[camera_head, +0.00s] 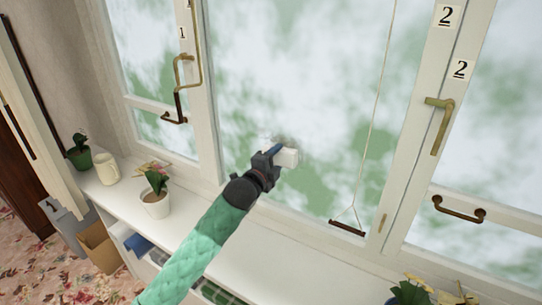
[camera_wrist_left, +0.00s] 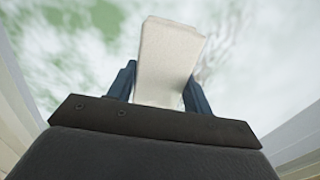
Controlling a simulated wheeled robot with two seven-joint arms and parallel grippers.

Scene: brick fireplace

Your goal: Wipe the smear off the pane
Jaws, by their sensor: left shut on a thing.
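My left gripper (camera_head: 272,158) is shut on a white block-like wiper (camera_head: 288,157) and holds it up at the window pane (camera_head: 290,70). In the left wrist view the wiper (camera_wrist_left: 167,55) stands between the two dark blue fingers of the gripper (camera_wrist_left: 160,88). A faint grey smear (camera_head: 288,141) shows on the pane just above the wiper. Thin grey streaks (camera_wrist_left: 208,66) also show to the right of the wiper in the left wrist view. I cannot tell whether the wiper touches the glass. My right gripper is not in view.
A white sill (camera_head: 235,262) runs below the window. A potted plant (camera_head: 155,195), a cream mug (camera_head: 106,169) and a green pot (camera_head: 80,155) stand at its left. A cord with a wooden bar (camera_head: 347,229) hangs right of the gripper. Brass handles (camera_head: 440,125) jut from the frames.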

